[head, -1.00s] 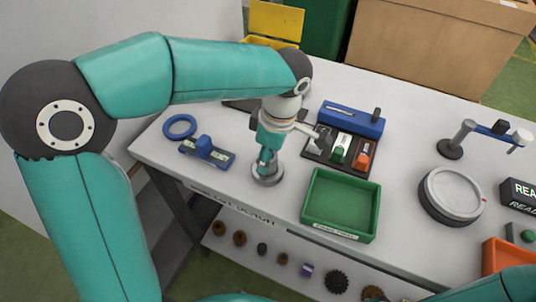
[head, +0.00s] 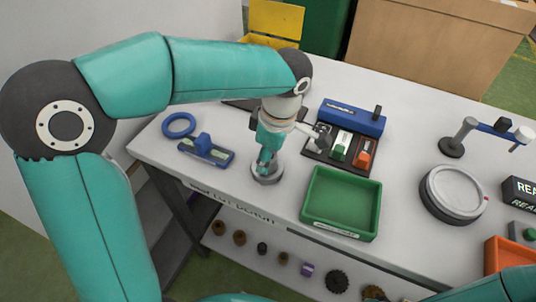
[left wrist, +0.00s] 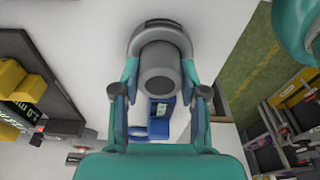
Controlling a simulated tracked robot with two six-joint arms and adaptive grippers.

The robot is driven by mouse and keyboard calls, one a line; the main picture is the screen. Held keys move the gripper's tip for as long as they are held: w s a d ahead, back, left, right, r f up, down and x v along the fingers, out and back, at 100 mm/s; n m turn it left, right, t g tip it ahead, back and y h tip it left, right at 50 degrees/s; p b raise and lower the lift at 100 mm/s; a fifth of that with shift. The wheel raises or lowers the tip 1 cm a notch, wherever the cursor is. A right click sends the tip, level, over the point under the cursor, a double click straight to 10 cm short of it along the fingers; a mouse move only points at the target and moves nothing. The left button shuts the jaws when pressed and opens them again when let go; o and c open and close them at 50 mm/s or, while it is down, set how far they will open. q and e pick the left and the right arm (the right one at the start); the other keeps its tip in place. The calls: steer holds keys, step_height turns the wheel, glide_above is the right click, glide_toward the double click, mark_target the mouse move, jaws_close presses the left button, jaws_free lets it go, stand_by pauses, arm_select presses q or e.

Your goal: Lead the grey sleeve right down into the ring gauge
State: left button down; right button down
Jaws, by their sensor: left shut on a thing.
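My left gripper (head: 267,158) points down over the ring gauge (head: 267,176), a thick grey ring at the table's front left part. In the left wrist view the gripper (left wrist: 160,97) is shut on the grey sleeve (left wrist: 159,66), a round grey cylinder between its two fingers. The ring gauge (left wrist: 136,38) shows beyond the sleeve, around its far end. How deep the sleeve sits in the ring is hidden. In the head view the fingers largely hide the sleeve. My right gripper is out of view; only part of that arm shows at the lower right.
A blue ring (head: 179,125) and a blue gauge block (head: 207,151) lie left of the ring gauge. A green tray (head: 341,232) stands close on the right. A dark rack (head: 365,166) with coloured pieces is behind. A round grey turntable (head: 455,193) stands farther right.

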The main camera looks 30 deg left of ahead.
mark_target(275, 158)
arm_select(q)
steer(key=shift+f+b, duration=0.45)
steer(key=shift+b, duration=0.05)
stand_by(0.6)
stand_by(0.3)
steer(key=c, duration=0.5)
jaws_free()
steer(key=shift+c, duration=0.2)
steer(key=shift+r, duration=0.1)
step_height(275, 158, up, 12)
steer(key=d, duration=0.1)
steer(key=shift+d+f, duration=0.2)
steer(key=shift+d, duration=0.2)
